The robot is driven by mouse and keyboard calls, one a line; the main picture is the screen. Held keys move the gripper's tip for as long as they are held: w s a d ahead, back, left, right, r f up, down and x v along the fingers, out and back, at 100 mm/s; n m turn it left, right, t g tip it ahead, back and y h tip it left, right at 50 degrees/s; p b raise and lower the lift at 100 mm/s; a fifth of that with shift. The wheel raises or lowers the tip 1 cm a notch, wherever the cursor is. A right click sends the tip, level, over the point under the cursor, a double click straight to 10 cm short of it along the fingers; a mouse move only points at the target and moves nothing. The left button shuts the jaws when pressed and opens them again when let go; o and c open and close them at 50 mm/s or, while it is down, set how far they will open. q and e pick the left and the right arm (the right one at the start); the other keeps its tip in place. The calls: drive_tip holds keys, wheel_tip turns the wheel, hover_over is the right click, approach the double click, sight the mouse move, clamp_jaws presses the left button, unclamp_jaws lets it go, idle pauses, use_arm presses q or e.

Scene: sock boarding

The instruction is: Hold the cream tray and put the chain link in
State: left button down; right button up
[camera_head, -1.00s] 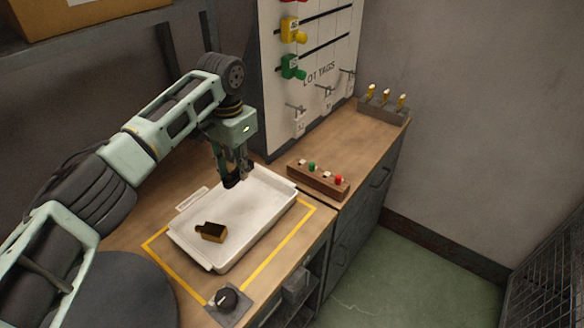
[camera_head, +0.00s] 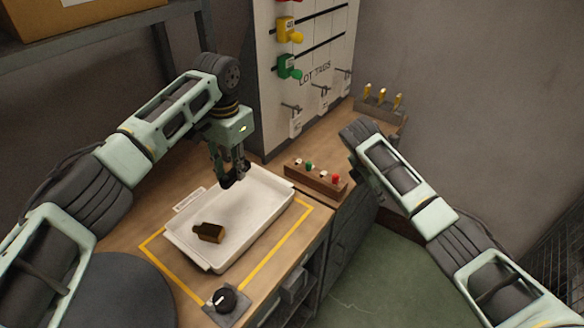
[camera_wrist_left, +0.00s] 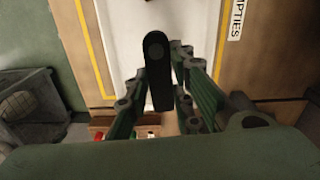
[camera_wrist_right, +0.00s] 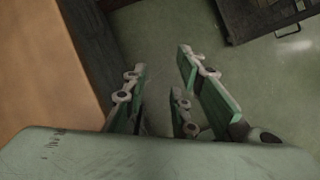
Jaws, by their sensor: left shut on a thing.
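The cream tray (camera_head: 262,190) lies on the bench inside a yellow outline, with a brass block with a dark end (camera_head: 210,232) in its near-left part. My left gripper (camera_head: 232,178) is above the tray's far end, pointing down. In the left wrist view it is shut on a dark, round-ended flat piece (camera_wrist_left: 157,65), which looks like the chain link, with the tray (camera_wrist_left: 205,25) behind it. My right gripper (camera_wrist_right: 160,68) is open and empty, over the green floor beside the bench; in the head view its fingers are mostly hidden behind its arm.
A wooden strip with coloured buttons (camera_head: 315,180) lies right of the tray. A black knob (camera_head: 224,299) is at the bench's near edge. The lot-tags board (camera_head: 310,80) stands behind, and a holder with yellow-topped pegs (camera_head: 380,106) is at the back right.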

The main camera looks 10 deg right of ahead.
drive_tip(key=w+a+r+n, duration=0.1)
drive_tip(key=a+r, duration=0.2)
drive_tip(key=r, duration=0.2)
drive_tip(key=n+y, duration=0.5)
drive_tip(key=y, duration=0.1)
approach(289, 199)
drive_tip(key=shift+g, duration=0.4)
drive_tip(key=f, duration=0.3)
drive_tip(key=w+f, duration=0.1)
drive_tip(key=f, duration=0.6)
drive_tip(key=shift+w+a+f, duration=0.15)
drive_tip(key=shift+w+f, duration=0.1)
clamp_jaws()
